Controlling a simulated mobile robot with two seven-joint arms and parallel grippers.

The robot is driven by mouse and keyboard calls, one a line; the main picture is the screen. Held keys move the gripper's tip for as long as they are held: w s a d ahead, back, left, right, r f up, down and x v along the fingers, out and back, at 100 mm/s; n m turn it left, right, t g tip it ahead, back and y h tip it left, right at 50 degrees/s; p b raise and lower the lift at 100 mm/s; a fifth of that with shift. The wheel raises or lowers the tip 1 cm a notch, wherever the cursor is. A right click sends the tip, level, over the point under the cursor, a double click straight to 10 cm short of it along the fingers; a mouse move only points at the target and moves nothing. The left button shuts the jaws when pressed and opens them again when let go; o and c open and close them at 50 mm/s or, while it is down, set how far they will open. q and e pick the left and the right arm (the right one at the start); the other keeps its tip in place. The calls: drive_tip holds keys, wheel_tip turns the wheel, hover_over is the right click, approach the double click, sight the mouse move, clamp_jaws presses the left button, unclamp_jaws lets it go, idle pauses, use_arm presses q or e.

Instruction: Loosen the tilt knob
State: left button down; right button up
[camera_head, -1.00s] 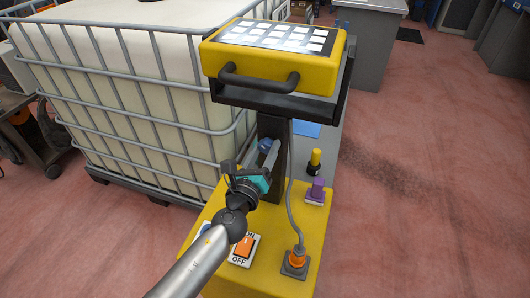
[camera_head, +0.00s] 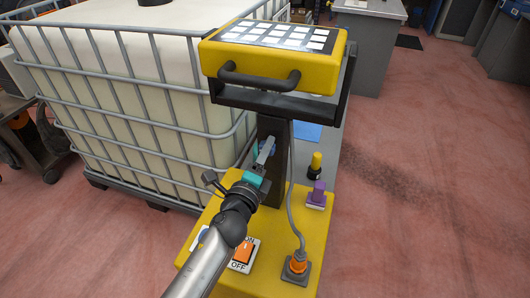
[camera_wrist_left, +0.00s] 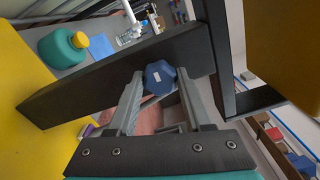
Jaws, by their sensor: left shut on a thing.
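The tilt knob (camera_wrist_left: 160,77) is a dark blue, faceted knob on the black post (camera_wrist_left: 75,95) in the left wrist view. My left gripper (camera_wrist_left: 161,82) has a finger on each side of the knob and is shut on it. In the head view the left gripper (camera_head: 265,150) reaches the post (camera_head: 271,128) from the left front, and its fingers mostly hide the knob. Above, the yellow control box (camera_head: 265,68) with white keys and a black handle sits in a black bracket (camera_head: 343,85). My right gripper is not in view.
A caged white tank (camera_head: 140,90) stands close at left. The floor at right is clear.

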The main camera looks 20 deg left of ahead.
use_arm(q)
drive_tip(key=shift+r+n, duration=0.1)
drive_tip(key=shift+n, duration=0.5)
drive_tip(key=shift+c, duration=1.5)
unclamp_jaws()
drive_tip(key=shift+w, duration=0.1)
drive_tip(key=s+b, duration=0.2)
drive_tip(key=s, duration=1.3)
drive_tip(key=shift+s+a, duration=0.15)
drive_tip(key=shift+a, duration=0.1)
